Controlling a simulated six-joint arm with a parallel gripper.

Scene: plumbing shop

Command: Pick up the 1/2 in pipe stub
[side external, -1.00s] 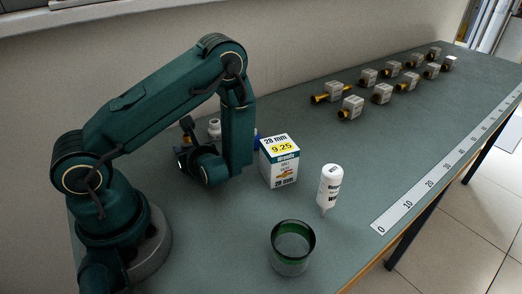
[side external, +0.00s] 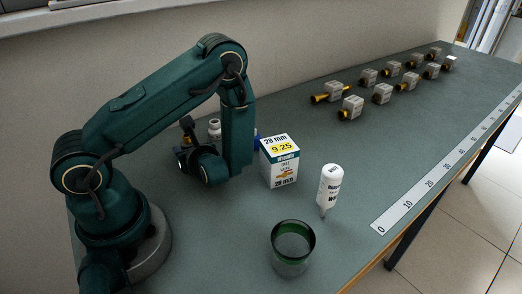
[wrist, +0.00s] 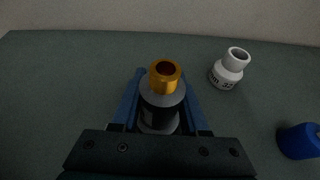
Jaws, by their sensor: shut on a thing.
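A copper-coloured pipe stub (wrist: 166,75) with a grey collar and a dark, unreadable label stands upright between the blue fingers of my gripper (wrist: 163,92) in the wrist view. My gripper is shut on it, and its lower part is partly hidden by the gripper body. In the side view my gripper (side external: 186,152) is low at the back of the bench, left of the white box, and the arm hides much of it. I cannot tell there whether the stub touches the bench.
A white labelled fitting (wrist: 229,69) stands just right of the stub, and a blue piece (wrist: 299,141) lies farther right. A white box (side external: 279,161), a white bottle (side external: 329,187) and a green glass (side external: 292,247) stand nearby. Several tagged brass fittings (side external: 352,107) are at the far end.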

